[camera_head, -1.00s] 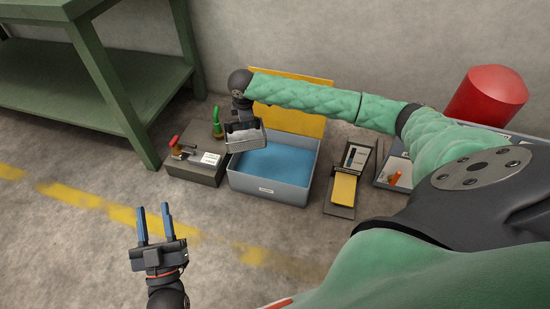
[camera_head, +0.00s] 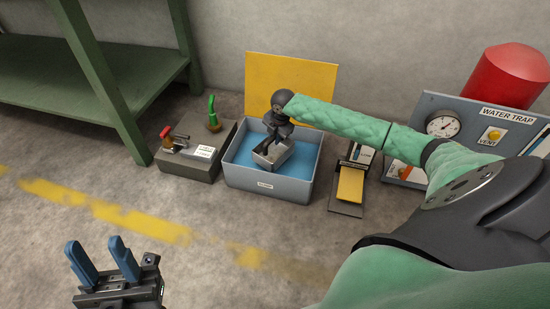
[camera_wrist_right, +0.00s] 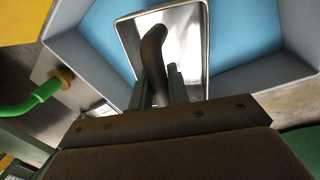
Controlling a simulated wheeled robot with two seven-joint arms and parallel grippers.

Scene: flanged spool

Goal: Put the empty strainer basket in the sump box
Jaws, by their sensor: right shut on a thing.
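The grey sump box (camera_head: 262,186) stands on the floor with a blue interior; it also shows in the right wrist view (camera_wrist_right: 75,62). The metal strainer basket (camera_head: 270,158) is over the blue inside of the box, within its rim in the head view. In the right wrist view the basket (camera_wrist_right: 190,45) looks empty, with a dark handle rising in it. My right gripper (camera_head: 278,142) is shut on the basket, its fingers at the handle. I cannot tell whether the basket touches the box bottom. My left gripper (camera_head: 104,262) is open and empty, above the floor at lower left.
A yellow panel (camera_head: 290,82) stands behind the box. A grey unit with a green handle (camera_head: 212,112) and a red knob is left of it. A clipboard-like stand with a yellow pad (camera_head: 350,186) is right. A water trap panel (camera_head: 465,108) and green table (camera_head: 100,70) flank them.

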